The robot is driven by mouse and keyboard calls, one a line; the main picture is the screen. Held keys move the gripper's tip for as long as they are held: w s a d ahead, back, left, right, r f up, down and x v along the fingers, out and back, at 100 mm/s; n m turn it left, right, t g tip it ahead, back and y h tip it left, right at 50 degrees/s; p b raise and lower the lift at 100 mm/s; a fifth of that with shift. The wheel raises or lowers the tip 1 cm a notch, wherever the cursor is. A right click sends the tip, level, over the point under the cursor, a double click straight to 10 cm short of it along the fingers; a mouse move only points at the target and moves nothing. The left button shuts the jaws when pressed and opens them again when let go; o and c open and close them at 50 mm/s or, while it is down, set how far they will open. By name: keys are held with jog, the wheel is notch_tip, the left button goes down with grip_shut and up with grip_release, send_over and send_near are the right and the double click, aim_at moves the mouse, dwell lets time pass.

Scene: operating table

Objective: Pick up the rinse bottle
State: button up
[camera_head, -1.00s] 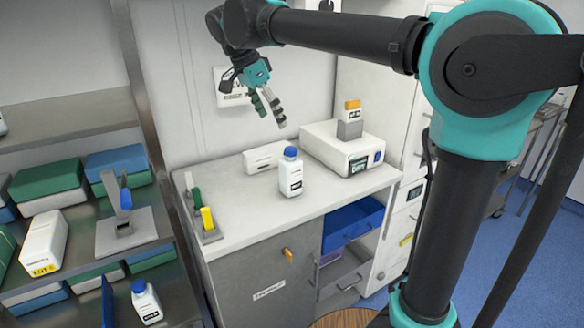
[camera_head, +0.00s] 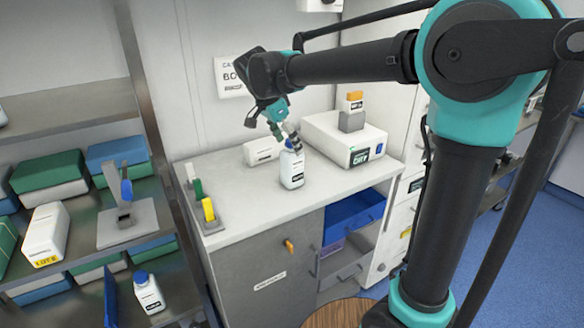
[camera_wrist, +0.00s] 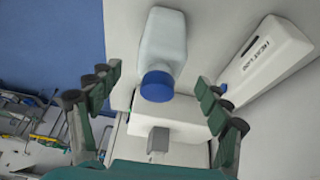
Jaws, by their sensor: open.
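A white bottle (camera_head: 292,172) with a blue cap and a label stands upright on the white counter (camera_head: 240,212). My gripper (camera_head: 285,136) is open at the bottle's top, its fingers pointing down by the cap. In the wrist view the bottle's body (camera_wrist: 165,38) and blue cap (camera_wrist: 157,86) show between the spread fingers of my gripper (camera_wrist: 158,80). I see gaps on both sides of the cap. A similar blue-capped bottle (camera_head: 149,294) stands on the lower shelf at left. I cannot read either label for certain.
A white device (camera_head: 335,140) with a grey block on top stands right of the bottle. A white box (camera_head: 262,150) lies behind it. A holder with green and yellow handles (camera_head: 210,218) stands at the counter's left. A blue drawer (camera_head: 350,222) is open below.

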aim_at(292, 152)
jog(key=x, duration=0.4)
jog(key=shift+s, duration=0.1)
jog(key=shift+c, duration=0.3)
grip_shut()
